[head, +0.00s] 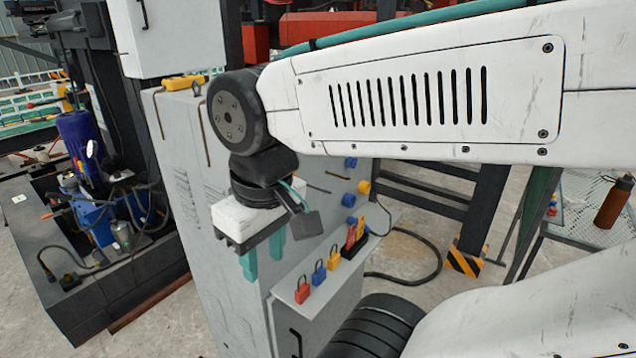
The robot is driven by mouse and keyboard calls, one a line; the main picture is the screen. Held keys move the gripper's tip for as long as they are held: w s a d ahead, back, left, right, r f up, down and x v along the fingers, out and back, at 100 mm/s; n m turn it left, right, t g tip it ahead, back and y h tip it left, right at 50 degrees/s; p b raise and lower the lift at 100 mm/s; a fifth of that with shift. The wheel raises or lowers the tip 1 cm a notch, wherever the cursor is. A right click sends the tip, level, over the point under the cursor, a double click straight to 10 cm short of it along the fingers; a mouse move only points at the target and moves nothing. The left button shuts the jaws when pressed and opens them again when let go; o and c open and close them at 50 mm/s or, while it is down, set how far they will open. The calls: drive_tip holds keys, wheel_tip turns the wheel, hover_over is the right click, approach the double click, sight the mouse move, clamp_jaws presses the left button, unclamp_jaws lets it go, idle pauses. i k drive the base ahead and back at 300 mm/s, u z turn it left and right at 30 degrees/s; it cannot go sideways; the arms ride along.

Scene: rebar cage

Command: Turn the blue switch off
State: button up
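The grey cabinet (190,200) stands in the middle of the view. Small blue knobs show on its right-hand face: one just under my arm (350,163), one lower (349,200) and one near the shelf (352,222). I cannot tell which of them is the blue switch or how it is set. My gripper (263,256) hangs in front of the cabinet, to the left of the knobs and apart from them. Its two teal fingers point down with a gap between them, and nothing shows in the gap. My arm hides the upper part of the panel.
Yellow knobs (363,188) sit among the blue ones. Below is a narrow shelf (285,290) with red (302,290), blue (319,272) and yellow (334,258) padlocks. A black cable (430,262) loops at the right. A mesh table with a brown bottle (613,203) stands far right.

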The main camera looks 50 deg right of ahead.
sight(350, 162)
drive_tip(key=z, duration=1.5)
